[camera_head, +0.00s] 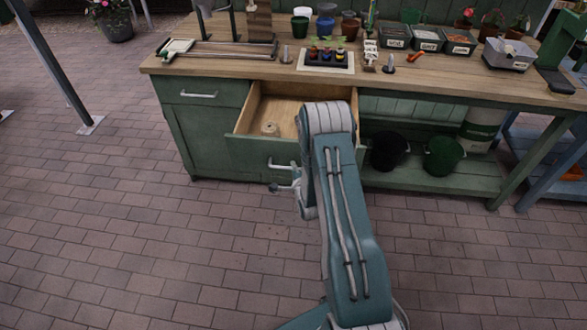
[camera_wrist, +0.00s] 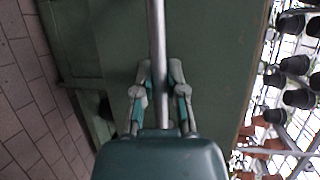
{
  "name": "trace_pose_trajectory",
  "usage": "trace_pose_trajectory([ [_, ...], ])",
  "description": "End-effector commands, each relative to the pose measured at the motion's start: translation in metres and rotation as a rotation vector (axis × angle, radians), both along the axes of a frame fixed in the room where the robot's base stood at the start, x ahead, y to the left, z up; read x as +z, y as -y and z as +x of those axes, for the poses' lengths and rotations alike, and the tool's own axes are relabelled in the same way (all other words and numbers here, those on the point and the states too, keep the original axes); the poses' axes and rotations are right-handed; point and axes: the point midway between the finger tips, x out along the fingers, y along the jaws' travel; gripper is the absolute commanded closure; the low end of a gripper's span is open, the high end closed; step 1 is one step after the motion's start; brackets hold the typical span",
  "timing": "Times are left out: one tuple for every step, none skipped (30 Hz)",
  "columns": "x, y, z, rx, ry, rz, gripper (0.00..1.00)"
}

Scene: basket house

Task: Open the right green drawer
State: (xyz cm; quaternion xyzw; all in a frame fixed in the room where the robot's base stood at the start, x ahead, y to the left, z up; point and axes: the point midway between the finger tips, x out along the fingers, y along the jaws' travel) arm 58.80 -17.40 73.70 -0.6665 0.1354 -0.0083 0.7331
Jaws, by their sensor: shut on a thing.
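The right green drawer (camera_head: 250,152) is pulled out from under the wooden worktop in the head view. Its bare wood inside shows, with a small pale roll lying in it. My gripper (camera_head: 284,180) is at the drawer's front, partly hidden by my arm. In the wrist view my gripper (camera_wrist: 160,78) is shut on the grey metal drawer handle (camera_wrist: 157,35), with a finger on each side of the bar. The green drawer front (camera_wrist: 215,60) fills the middle of that view. The right part of the drawer is hidden behind my arm in the head view.
The left drawer (camera_head: 200,88) is shut. Pots, trays and tools stand on the worktop (camera_head: 450,72). Dark buckets (camera_head: 443,157) sit on the lower shelf at right. A thin post (camera_head: 50,60) stands at left. The brick floor (camera_head: 130,230) in front is clear.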

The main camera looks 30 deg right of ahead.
Motion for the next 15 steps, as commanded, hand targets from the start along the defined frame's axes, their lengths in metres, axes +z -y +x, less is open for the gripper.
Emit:
trace_pose_trajectory([
  [-0.0041,-0.0057,-0.0005,0.014,-0.012,0.003,1.00],
  [-0.0041,-0.0058,-0.0005,0.014,-0.012,0.003,1.00],
  [-0.0040,-0.0059,-0.0004,0.015,-0.011,0.003,1.00],
  [-0.0040,-0.0062,-0.0005,0.014,-0.012,0.002,1.00],
  [-0.0041,-0.0063,-0.0005,0.014,-0.012,0.002,1.00],
  [-0.0041,-0.0063,-0.0006,0.014,-0.012,0.002,1.00],
  [-0.0042,-0.0062,-0.0006,0.014,-0.012,0.002,1.00],
  [-0.0042,-0.0062,-0.0006,0.014,-0.012,0.002,1.00],
  [-0.0042,-0.0060,-0.0007,0.014,-0.012,0.002,1.00],
  [-0.0043,-0.0060,-0.0008,0.014,-0.012,0.002,1.00],
  [-0.0043,-0.0059,-0.0008,0.013,-0.013,0.002,1.00],
  [-0.0044,-0.0059,-0.0008,0.013,-0.013,0.002,0.71],
  [-0.0042,-0.0060,-0.0008,0.013,-0.012,0.002,0.58],
  [-0.0039,-0.0060,-0.0008,0.012,-0.012,0.002,0.49],
  [-0.0034,-0.0056,-0.0007,0.012,-0.010,0.001,0.49],
])
